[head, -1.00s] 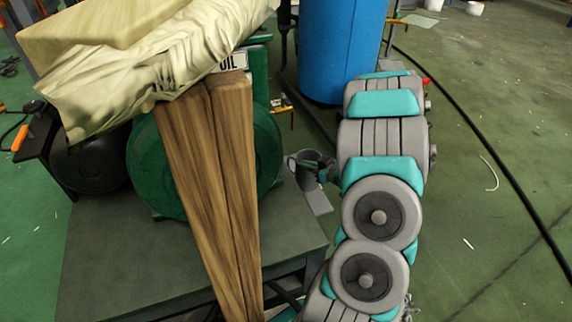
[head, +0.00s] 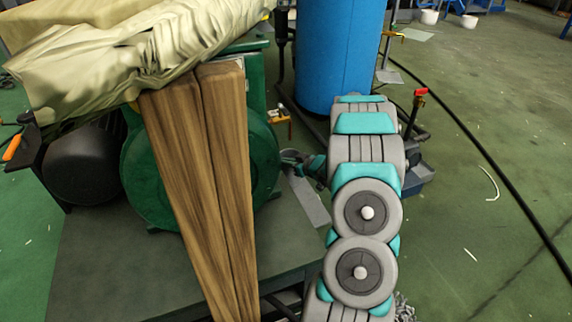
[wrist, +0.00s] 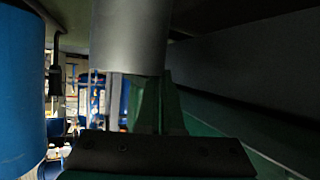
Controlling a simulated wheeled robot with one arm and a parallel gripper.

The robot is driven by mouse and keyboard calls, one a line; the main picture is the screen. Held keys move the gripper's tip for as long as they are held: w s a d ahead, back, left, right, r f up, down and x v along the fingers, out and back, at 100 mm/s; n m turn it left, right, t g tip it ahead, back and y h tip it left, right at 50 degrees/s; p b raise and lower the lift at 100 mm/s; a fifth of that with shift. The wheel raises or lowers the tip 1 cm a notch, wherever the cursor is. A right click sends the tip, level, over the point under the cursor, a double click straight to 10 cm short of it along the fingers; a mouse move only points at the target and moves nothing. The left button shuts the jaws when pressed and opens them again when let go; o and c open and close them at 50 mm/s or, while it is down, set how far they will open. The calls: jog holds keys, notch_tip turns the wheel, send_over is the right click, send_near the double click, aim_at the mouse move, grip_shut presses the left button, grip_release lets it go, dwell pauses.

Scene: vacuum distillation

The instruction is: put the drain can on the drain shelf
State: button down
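In the wrist view a plain dark grey cylinder (wrist: 130,38) hangs into the picture from the top. It may be the drain can, but I cannot be sure. A dark bar with small screws, part of my gripper, crosses the bottom of that view, and a gap shows between it and the cylinder. In the head view my gripper (head: 291,158) is small and partly hidden by my arm, beside the green pump. Its fingers cannot be made out. A narrow grey plate (head: 308,202), possibly the drain shelf, sits just below it at the table's right edge.
The blue tank (head: 338,45) stands behind my arm. The green pump (head: 265,150) and wooden beams (head: 205,150) crowd the table (head: 110,260) on the left. The right floor is mostly open.

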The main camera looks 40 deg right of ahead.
jog(key=shift+f, duration=0.2)
jog(key=c, duration=1.1)
grip_release()
jog(key=p+v, duration=0.2)
jog(key=v, duration=1)
jog(key=shift+r, duration=0.1)
